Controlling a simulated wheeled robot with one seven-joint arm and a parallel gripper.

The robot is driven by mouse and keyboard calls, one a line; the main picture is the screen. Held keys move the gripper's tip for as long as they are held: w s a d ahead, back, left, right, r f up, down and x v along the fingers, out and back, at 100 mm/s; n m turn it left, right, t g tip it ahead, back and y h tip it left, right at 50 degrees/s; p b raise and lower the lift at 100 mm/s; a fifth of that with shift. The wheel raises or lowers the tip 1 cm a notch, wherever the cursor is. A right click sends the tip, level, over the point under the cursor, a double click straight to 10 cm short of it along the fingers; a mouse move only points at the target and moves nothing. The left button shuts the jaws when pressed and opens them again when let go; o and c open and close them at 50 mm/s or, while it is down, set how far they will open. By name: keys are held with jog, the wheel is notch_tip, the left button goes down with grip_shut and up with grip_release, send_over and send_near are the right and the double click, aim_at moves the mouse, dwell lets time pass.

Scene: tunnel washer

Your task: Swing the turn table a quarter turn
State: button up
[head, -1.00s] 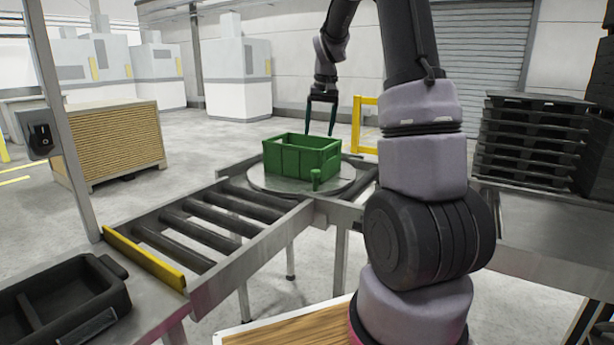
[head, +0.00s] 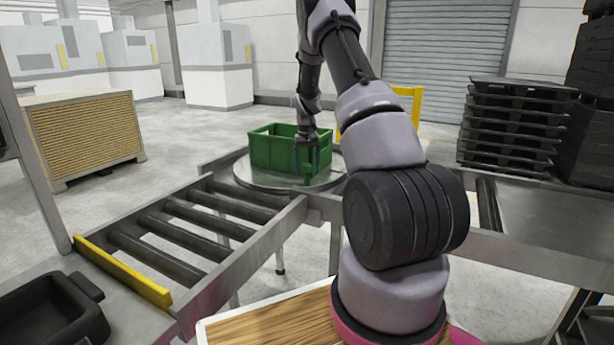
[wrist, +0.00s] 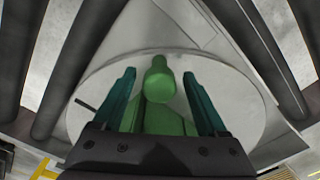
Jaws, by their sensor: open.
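The turn table (head: 258,179) is a round grey metal disc between the roller conveyors, and it also fills the middle of the wrist view (wrist: 236,88). A green crate (head: 270,153) stands on it. A green upright handle (wrist: 158,84) with a rounded top rises from the disc. My gripper (head: 307,170) is over the near side of the disc, in front of the crate's right end. In the wrist view its two teal fingers are open, one on each side of the handle. I cannot tell whether they touch it.
A roller conveyor (head: 180,222) with a yellow end bar (head: 122,271) runs to the front left. A black tray (head: 52,315) lies at the lower left. A yellow rail (head: 408,103) stands behind my arm. Black pallets (head: 508,130) are stacked at the right.

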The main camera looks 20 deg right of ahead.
aim_at(307, 175)
jog(key=shift+f, duration=1.5)
grip_shut()
dwell(0.4)
